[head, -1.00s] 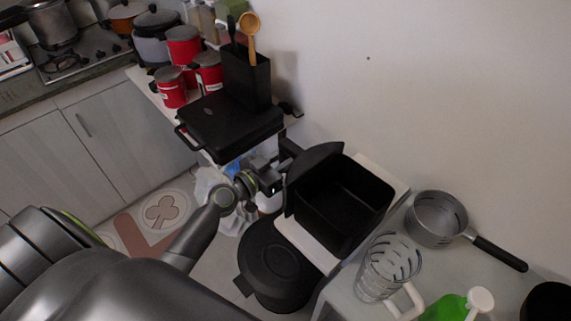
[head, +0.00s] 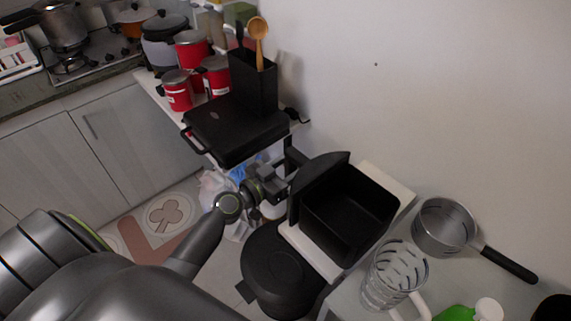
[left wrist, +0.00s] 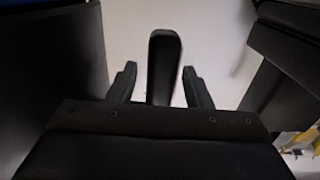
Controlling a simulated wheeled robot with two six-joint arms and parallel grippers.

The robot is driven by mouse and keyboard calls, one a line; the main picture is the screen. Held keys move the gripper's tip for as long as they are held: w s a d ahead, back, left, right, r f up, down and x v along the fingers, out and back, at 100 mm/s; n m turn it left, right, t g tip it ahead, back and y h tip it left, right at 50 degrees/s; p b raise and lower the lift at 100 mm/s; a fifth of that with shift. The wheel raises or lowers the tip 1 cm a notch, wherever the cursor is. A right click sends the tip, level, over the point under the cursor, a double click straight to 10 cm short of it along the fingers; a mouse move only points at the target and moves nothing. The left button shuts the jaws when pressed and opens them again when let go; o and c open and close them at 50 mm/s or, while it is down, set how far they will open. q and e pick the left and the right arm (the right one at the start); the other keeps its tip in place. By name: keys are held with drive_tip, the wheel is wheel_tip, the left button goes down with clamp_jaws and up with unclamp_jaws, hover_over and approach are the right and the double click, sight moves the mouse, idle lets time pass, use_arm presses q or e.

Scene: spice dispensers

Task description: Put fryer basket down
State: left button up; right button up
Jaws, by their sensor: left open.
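The fryer basket (head: 348,212) is a black, open-topped box with a raised front panel. It sits upright on a white surface at the centre right of the head view. My left gripper (head: 285,187) is at the left side of the basket, by its front panel. In the left wrist view a dark upright bar (left wrist: 164,62), which looks like the basket's handle, stands between the two fingers of my left gripper (left wrist: 162,88). Gaps show on both sides of the bar, so the gripper is open around it. My right gripper is not in view.
A grey strainer pan (head: 443,228) and a clear jug (head: 394,275) stand right of the basket. A black case (head: 232,128) and red canisters (head: 189,52) are on a shelf behind. A black lidded pot (head: 283,268) is below the basket.

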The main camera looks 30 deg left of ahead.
use_arm(q)
drive_tip(key=shift+r, duration=0.2)
drive_tip(key=b+v, duration=0.5)
drive_tip(key=v, duration=0.7)
drive_tip(key=shift+f, duration=0.15)
